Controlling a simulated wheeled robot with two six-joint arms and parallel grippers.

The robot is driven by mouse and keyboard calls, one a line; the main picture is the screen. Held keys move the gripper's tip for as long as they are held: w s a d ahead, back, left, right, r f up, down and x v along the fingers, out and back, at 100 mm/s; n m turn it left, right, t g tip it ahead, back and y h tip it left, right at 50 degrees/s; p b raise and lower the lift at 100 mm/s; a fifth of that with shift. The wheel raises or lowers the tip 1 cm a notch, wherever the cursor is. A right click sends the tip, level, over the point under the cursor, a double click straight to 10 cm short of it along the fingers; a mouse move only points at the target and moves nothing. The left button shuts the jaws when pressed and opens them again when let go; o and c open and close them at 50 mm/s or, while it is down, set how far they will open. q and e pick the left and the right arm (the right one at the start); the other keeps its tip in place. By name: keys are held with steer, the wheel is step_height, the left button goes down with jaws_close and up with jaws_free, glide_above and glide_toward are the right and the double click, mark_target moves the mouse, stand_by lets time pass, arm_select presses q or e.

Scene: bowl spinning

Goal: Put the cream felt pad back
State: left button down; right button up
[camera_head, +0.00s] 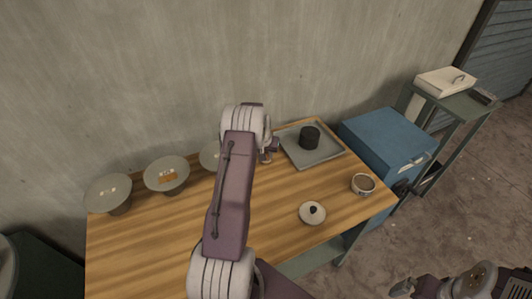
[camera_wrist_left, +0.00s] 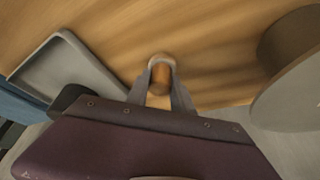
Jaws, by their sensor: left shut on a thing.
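My left gripper (camera_head: 268,152) is over the back of the wooden table, just left of the grey tray. My right gripper (camera_head: 403,288) is at the bottom right, too small to read.
The grey tray (camera_head: 325,158) holds a black cylinder (camera_head: 309,137). A small bowl (camera_head: 362,185) and a white lid with a dark knob (camera_head: 316,219) are at the table's right. A blue cabinet (camera_head: 385,140) stands beyond. The table's front left is clear.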

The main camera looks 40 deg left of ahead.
arm_select(q)
steer(key=shift+f, duration=0.15)
steer(key=shift+f, duration=0.1)
steer(key=c, duration=1.1)
jaws_free()
